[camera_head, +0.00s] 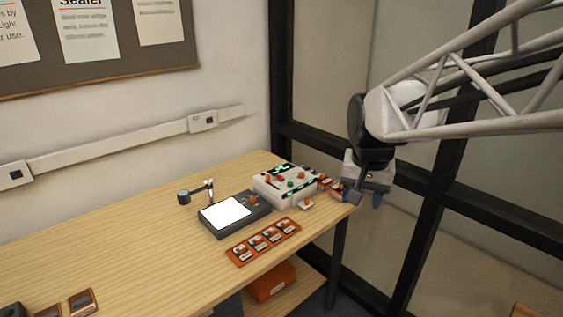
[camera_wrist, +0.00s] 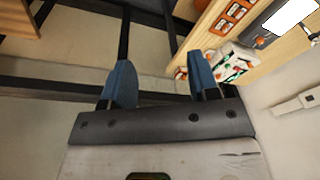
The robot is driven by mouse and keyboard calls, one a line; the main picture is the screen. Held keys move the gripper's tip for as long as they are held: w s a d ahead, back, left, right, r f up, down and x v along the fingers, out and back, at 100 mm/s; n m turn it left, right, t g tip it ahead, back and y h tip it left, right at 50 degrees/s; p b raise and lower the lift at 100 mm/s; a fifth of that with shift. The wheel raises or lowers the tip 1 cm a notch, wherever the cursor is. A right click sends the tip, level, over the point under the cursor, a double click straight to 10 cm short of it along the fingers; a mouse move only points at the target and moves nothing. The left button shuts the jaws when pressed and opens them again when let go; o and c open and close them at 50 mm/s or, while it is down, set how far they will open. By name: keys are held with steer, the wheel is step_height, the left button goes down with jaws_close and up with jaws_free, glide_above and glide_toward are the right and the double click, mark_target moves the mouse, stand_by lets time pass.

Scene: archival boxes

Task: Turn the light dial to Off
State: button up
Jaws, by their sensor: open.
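A dark flat box with a glowing white panel (camera_head: 228,213) stands on the wooden table. A small orange-brown knob (camera_head: 253,198) sits at its right end, and this looks like the light dial. Its pointer and markings are too small to read. The lit panel also shows at the top right of the wrist view (camera_wrist: 290,15). My gripper (camera_head: 361,197) is just past the table's right end, well to the right of the dial and apart from it. In the wrist view its two blue fingers (camera_wrist: 160,75) are spread, with nothing between them.
A white control box (camera_head: 285,184) with coloured knobs and green displays stands between the lit box and my gripper. An orange strip of switches (camera_head: 263,241) lies in front. A small post (camera_head: 209,190) stands behind the lit box. Black-framed glass (camera_head: 420,190) is at the right.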

steer(key=w+a+f+m, duration=0.1)
steer(key=w+a, duration=0.2)
steer(key=w, duration=0.4)
steer(key=w+a+f+m, duration=0.1)
steer(key=w+a, duration=0.2)
steer(key=w, duration=0.4)
steer(key=m+g, duration=0.2)
steer(key=m, duration=0.2)
glide_above(253, 198)
step_height(253, 198, down, 21)
steer(key=shift+d+f, duration=0.1)
steer(key=shift+d, duration=0.05)
steer(key=shift+w+a+f, duration=0.15)
steer(key=shift+a+f, duration=0.1)
steer(key=shift+a, duration=0.05)
steer(key=shift+f, duration=0.1)
steer(key=shift+f, duration=3.85)
steer(key=c, duration=0.9)
